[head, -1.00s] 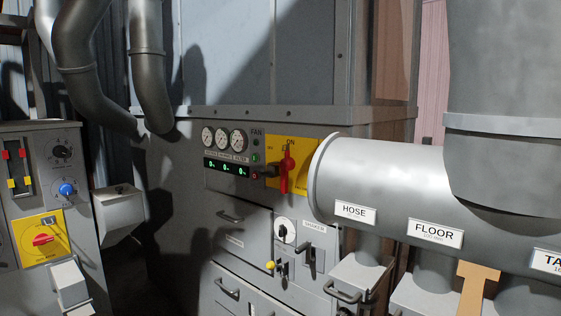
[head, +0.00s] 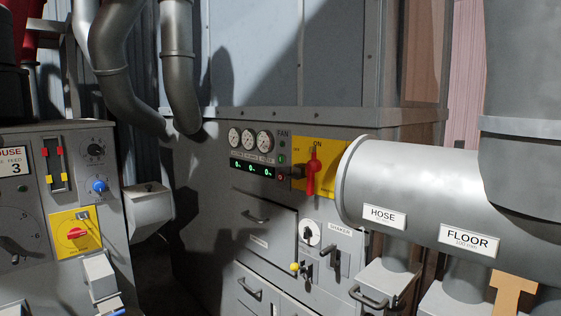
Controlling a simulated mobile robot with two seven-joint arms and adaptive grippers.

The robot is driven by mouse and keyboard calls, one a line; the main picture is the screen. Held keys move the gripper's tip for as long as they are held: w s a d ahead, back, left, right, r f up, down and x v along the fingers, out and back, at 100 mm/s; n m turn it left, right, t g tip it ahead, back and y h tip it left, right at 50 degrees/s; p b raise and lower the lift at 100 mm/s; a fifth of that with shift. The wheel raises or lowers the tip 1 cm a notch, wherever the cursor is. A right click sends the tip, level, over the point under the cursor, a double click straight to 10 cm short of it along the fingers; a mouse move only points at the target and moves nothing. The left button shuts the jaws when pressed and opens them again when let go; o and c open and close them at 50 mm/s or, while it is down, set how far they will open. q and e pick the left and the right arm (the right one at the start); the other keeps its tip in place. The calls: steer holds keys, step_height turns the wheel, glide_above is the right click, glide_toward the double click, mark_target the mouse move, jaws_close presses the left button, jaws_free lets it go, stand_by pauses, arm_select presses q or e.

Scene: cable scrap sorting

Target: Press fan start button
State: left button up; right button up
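The fan panel (head: 258,158) is on the grey cabinet in the middle of the head view. Under the word FAN is a small green button (head: 282,159), with a small red button (head: 280,176) below it. To their right a red rotary handle (head: 311,172) stands upright on a yellow plate (head: 340,185), pointing toward ON. Neither of my grippers shows in this view.
A large grey duct (head: 420,190) with HOSE and FLOOR labels juts out right of the panel. A second control cabinet (head: 60,200) with a red switch on yellow stands at the left. Drawers, a shaker crank and a yellow knob (head: 294,268) are below the panel.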

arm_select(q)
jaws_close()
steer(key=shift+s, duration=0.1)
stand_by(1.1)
